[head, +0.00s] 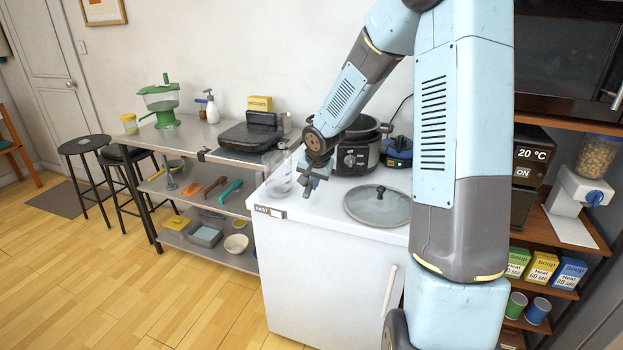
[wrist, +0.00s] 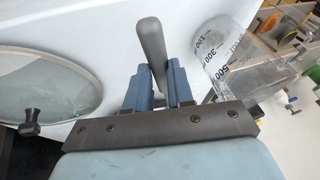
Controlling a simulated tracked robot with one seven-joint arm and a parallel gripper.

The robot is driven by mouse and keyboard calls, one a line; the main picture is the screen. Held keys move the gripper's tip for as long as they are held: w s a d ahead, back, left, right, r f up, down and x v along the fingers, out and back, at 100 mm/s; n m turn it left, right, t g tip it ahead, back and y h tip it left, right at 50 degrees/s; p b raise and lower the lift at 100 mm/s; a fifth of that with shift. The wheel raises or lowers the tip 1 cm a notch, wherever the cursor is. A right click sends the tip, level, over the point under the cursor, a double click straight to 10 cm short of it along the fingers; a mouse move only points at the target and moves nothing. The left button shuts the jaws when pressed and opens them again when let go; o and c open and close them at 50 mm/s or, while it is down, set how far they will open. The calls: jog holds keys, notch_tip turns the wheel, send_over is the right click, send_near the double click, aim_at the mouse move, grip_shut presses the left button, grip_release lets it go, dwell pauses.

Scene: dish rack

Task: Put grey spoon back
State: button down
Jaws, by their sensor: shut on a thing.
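My gripper (wrist: 160,82) is shut on the grey spoon (wrist: 152,45) in the wrist view. A smooth, rounded grey end of the spoon sticks out beyond the blue fingers; the rest of it is hidden. In the head view my gripper (head: 312,182) hangs over the white counter (head: 325,225), near its left edge, between the clear measuring jug and the glass lid.
The clear measuring jug (head: 280,176) is close on the left; it also shows in the wrist view (wrist: 228,52). The glass lid (head: 376,206) lies to the right. A black cooker (head: 358,148) stands behind. A metal shelf table (head: 195,138) is at left.

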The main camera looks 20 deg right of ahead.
jog(key=shift+f, duration=2.55)
jog(key=c, duration=1.3)
grip_release()
jog(key=shift+d, duration=0.1)
jog(key=o, duration=0.5)
jog(key=shift+o, duration=0.2)
jog(key=shift+s+r, duration=0.1)
jog(key=shift+r, duration=0.05)
jog(key=v, duration=1.3)
